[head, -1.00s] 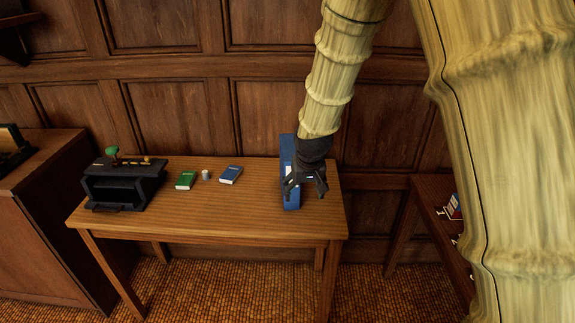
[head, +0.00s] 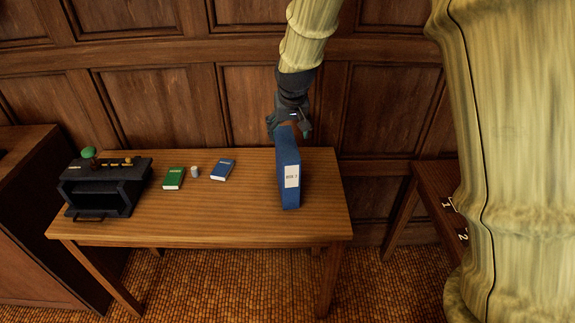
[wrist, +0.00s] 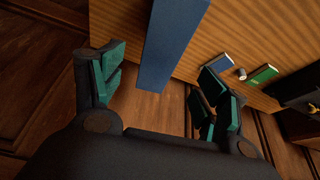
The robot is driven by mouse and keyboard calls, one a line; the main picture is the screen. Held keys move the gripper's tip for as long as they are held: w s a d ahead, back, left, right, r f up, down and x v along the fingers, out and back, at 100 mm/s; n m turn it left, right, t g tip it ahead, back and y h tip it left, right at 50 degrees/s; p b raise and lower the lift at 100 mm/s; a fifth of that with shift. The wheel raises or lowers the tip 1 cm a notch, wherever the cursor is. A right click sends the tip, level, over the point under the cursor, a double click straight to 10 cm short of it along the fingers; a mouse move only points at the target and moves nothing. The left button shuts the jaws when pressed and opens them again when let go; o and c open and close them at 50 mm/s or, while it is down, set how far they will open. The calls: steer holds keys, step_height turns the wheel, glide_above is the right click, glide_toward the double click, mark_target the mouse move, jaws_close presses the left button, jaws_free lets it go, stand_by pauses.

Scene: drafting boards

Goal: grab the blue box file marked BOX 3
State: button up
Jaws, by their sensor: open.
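The blue box file (head: 288,165) stands upright on the right part of the wooden table, with a white label reading BOX 3 on its front spine. My gripper (head: 291,131) is at the top rear of the box file in the head view, open. In the wrist view the blue box file (wrist: 170,45) extends from the top edge into the space between the two open fingers of my gripper (wrist: 158,95). I cannot tell whether any finger touches it.
On the table (head: 250,215) are a green book (head: 173,178), a small white cup-like object (head: 194,171), a blue book (head: 223,170) and a black open-fronted case (head: 104,187) at the left. A panelled wall stands behind. A numbered side cabinet (head: 437,190) is at the right.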

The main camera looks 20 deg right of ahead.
mark_target(287, 143)
steer(key=x, duration=0.3)
steer(key=shift+w+a, duration=0.1)
steer(key=shift+a, duration=0.1)
steer(key=shift+d+f+p, duration=0.1)
steer(key=shift+f+p, duration=0.2)
steer(key=shift+p, duration=0.05)
steer(key=shift+p+x, duration=0.7)
steer(key=shift+x, duration=1.7)
steer(key=shift+d, duration=0.1)
steer(key=shift+f, duration=0.3)
jaws_close()
